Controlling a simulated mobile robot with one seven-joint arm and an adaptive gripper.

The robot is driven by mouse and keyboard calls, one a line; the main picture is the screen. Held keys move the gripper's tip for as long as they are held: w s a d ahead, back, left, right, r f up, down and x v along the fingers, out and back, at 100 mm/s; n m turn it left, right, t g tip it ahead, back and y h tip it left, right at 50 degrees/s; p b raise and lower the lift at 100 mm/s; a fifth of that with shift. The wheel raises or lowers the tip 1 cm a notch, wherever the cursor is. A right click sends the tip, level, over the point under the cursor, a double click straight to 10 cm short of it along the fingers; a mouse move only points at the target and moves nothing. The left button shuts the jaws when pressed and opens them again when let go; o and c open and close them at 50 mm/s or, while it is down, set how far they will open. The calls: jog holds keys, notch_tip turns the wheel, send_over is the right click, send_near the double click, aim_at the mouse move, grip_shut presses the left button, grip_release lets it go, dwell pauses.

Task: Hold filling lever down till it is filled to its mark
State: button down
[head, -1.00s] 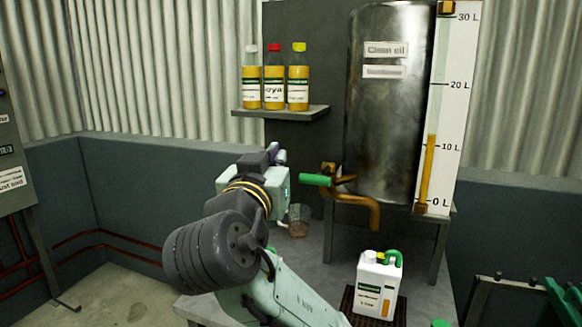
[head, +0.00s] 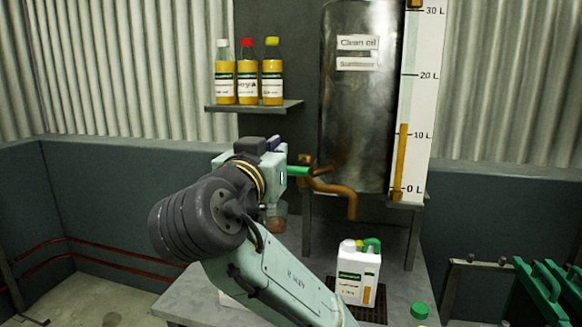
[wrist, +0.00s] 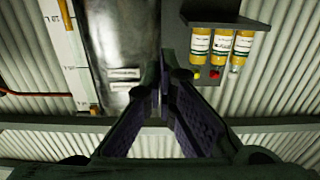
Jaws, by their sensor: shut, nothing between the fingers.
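The filling lever is a green handle (head: 298,171) on the rusty brown tap below the clean oil tank (head: 355,120). My gripper (wrist: 163,75) is shut and empty, with dark purple fingers together. In the head view it is beside the lever's left end, largely hidden by my wrist, so I cannot tell whether they touch. The lever is not visible in the wrist view. The tap's curved spout (head: 351,205) points down above the white oil can (head: 352,272), which stands on a dark grate. The can has an amber level strip (head: 367,295); its mark is too small to read.
A gauge board (head: 414,100) beside the tank shows an amber column slightly above 10 L. Three oil bottles stand on a wall shelf (head: 255,106) at upper left. A green cap (head: 420,310) lies on the table, right of the can. A small glass (head: 277,222) is partly behind my arm.

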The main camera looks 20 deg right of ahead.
aim_at(300, 164)
jog(key=w+d+f+p, duration=0.2)
jog(key=w+d, duration=0.3)
jog(key=w, duration=0.3)
jog(key=shift+d+f, duration=0.2)
jog(key=shift+f, duration=0.7)
